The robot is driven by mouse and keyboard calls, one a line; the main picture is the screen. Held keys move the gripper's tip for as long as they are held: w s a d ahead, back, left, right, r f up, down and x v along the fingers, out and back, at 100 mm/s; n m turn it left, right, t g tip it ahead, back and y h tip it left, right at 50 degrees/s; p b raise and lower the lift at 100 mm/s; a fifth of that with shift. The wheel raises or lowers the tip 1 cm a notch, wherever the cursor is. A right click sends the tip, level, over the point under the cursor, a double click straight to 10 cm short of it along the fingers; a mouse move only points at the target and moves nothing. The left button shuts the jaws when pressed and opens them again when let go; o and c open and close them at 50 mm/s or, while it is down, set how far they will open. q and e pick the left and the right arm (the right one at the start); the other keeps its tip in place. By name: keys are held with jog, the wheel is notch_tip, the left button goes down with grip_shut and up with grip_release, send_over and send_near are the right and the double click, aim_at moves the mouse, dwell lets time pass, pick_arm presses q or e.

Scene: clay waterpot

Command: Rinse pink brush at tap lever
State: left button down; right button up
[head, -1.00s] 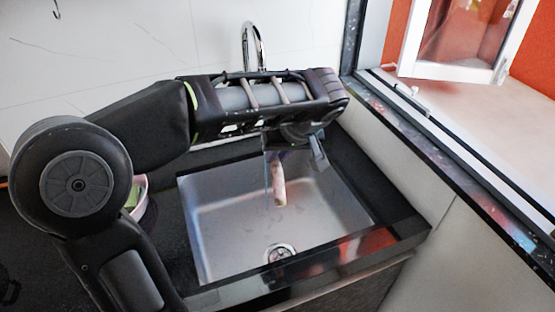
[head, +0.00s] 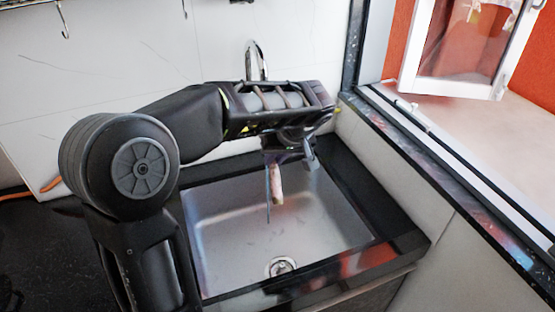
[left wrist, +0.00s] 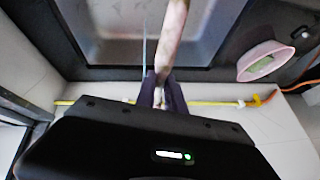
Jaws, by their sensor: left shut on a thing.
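My left gripper (head: 290,155) is over the back part of the sink (head: 330,215), shut on the brush, which hangs down into the basin. The brush (head: 276,185) shows as a pale, pinkish stick; its far end is not clear. In the left wrist view the brush (left wrist: 172,38) runs up from the gripper (left wrist: 163,92) over the basin. A thin bluish vertical line, which looks like water, runs close beside the brush in both views. The chrome tap (head: 258,60) rises behind my forearm, which hides its lower part; I cannot make out the lever. My right gripper is not in view.
A pink-rimmed bowl (left wrist: 265,62) with something green stands on the dark counter beside the sink. A drain (head: 281,266) is in the basin floor. The window ledge (head: 440,165) and open window bound the right side. The wall is close behind the tap.

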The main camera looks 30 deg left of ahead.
pick_arm(q)
jog(key=w+a, duration=0.2)
jog(key=w+a+f+p, duration=0.1)
jog(key=w+a, duration=0.1)
jog(key=shift+f, duration=0.1)
jog(key=shift+w+a+f, duration=0.2)
jog(key=shift+w+a, duration=0.45)
jog(key=shift+w, duration=0.1)
jog(key=shift+w+d, duration=0.15)
jog(key=shift+w+d, duration=0.25)
jog(key=shift+d, duration=0.05)
dwell(0.7)
jog(key=shift+s+a+b, duration=0.4)
jog(key=shift+s+a, duration=0.05)
jog(key=shift+d, duration=0.1)
dwell(0.4)
